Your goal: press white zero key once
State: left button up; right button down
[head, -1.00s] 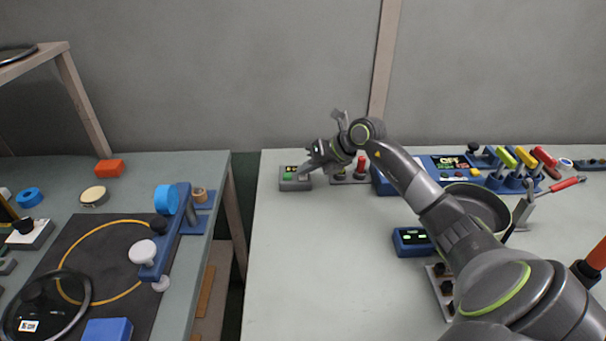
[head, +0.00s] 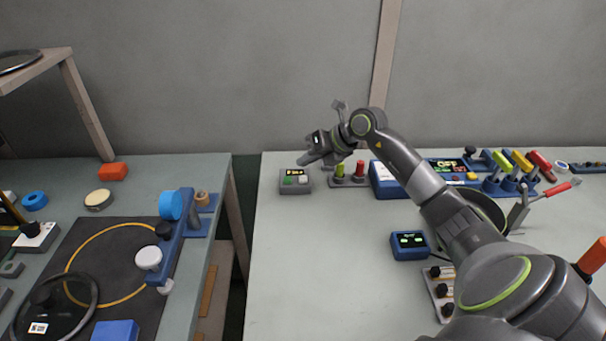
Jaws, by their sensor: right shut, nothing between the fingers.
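A small grey box (head: 295,188) stands near the far left corner of the right table. It has a small lit display, a green key (head: 289,180) and a white key (head: 303,179) side by side. The display's text is too small to read surely. My right gripper (head: 305,160) is shut and empty. Its fingertips show just above and behind the box's display in the picture, apart from the white key, which is uncovered. My left gripper is out of view.
A grey block with green and red knobs (head: 360,168) stands right of the box. A blue console (head: 387,186), a dark pan (head: 478,203) and a small blue display (head: 410,246) lie further right. The table's front left is clear. A gap separates the left table (head: 150,172).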

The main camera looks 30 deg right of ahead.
jog(key=shift+r+p, duration=0.7)
jog(key=shift+r, duration=0.75)
jog(key=shift+f, duration=0.1)
